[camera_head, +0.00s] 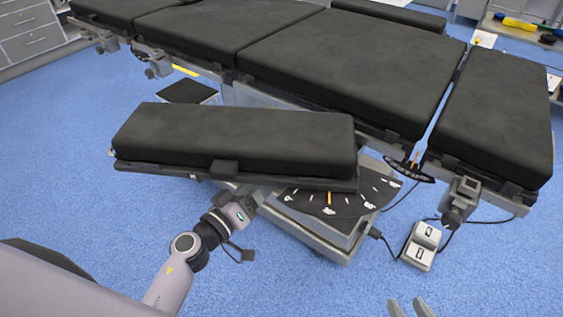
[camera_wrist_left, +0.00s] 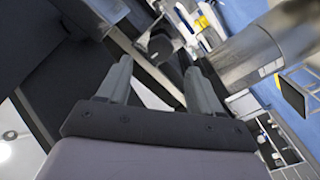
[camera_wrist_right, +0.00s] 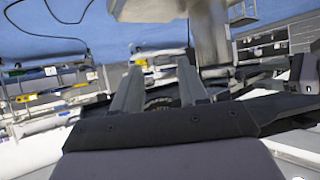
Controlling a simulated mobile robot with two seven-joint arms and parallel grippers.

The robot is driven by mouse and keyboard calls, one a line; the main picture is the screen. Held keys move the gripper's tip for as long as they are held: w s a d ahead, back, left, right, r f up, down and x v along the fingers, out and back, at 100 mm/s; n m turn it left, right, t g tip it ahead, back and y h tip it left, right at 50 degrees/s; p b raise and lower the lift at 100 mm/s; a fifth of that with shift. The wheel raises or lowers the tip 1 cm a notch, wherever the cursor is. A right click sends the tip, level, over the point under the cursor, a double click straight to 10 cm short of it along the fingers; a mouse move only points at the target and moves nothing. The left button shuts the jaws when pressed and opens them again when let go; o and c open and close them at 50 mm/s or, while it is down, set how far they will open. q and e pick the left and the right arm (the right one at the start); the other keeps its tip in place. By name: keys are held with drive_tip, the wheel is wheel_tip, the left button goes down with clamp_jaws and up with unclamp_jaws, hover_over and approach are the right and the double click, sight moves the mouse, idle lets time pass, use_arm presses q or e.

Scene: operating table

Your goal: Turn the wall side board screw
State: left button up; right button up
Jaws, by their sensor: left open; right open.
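A black padded side board (camera_head: 235,140) sticks out beside the operating table (camera_head: 345,65) in the head view. I cannot clearly make out its screw. My left arm comes in from the lower left, and its end goes under the board, where the gripper is hidden. In the left wrist view my left gripper (camera_wrist_left: 157,75) is open, with grey and black metal parts beyond its fingers. My right gripper (camera_head: 410,308) is at the bottom edge of the head view, away from the board. The right wrist view shows it open and empty (camera_wrist_right: 160,85).
A black dial plate (camera_head: 330,198) with white marks and an orange pointer lies beside the side board. A metal clamp (camera_head: 461,198) hangs at the table's right edge. A white foot pedal (camera_head: 421,246) with cables stands on the blue floor. The floor at lower middle is free.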

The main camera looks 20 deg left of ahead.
use_arm(q)
drive_tip(key=b+x, duration=0.1)
drive_tip(key=x, duration=0.5)
drive_tip(key=shift+w+b, duration=0.25)
drive_tip(key=shift+b, duration=0.15)
drive_tip(key=shift+c, duration=0.3)
drive_tip(key=c, duration=1)
